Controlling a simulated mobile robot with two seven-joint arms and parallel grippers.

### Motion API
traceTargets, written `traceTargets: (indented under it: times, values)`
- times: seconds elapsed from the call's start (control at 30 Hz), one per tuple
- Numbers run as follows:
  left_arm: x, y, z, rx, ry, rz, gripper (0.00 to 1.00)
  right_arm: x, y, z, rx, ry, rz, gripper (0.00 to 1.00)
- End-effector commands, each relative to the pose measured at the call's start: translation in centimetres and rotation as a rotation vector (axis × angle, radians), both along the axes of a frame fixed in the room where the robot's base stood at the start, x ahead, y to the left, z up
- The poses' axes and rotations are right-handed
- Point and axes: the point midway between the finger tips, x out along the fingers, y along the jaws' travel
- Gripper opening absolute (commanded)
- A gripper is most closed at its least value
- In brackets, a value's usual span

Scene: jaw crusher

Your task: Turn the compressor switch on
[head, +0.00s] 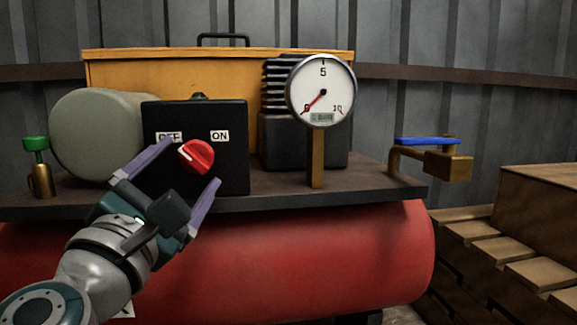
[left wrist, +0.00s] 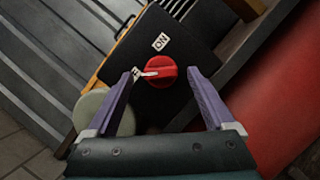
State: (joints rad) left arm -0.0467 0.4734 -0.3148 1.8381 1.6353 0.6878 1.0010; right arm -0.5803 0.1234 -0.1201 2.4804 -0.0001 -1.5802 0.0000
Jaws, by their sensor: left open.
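The compressor switch is a red rotary knob (head: 196,156) on a black box (head: 230,120) labelled OFF at left and ON at right. Its white pointer mark is turned toward the OFF label (head: 168,136); the ON label (head: 220,135) is clear. My left gripper (head: 190,166) is open, with its purple fingers on either side of the knob. In the left wrist view the knob (left wrist: 161,72) lies between and just beyond the fingertips. I cannot tell whether the fingers touch it. My right gripper is not in view.
A pressure gauge (head: 321,91) stands right of the box, its needle near 0. A grey cylinder (head: 95,135) and a green-topped valve (head: 37,160) are at left. A blue-handled valve (head: 430,155) is at right. A red tank (head: 330,250) lies below.

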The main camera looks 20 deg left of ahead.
Motion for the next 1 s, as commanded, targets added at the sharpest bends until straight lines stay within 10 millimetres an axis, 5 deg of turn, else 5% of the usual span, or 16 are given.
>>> traceTargets:
  times: [0.2, 0.5, 1.0]
  values:
    - [1.8, 0.5, 0.4, 0.001, 0.0, 0.0, 0.88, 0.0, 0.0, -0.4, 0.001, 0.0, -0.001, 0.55]
    - [2.0, 0.5, 0.5, 0.001, 0.001, 0.0, 0.86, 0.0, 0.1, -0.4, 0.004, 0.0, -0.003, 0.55]
    - [1.9, 0.5, 0.5, 0.001, 0.001, 0.0, 0.3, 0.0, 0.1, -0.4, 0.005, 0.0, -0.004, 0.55]
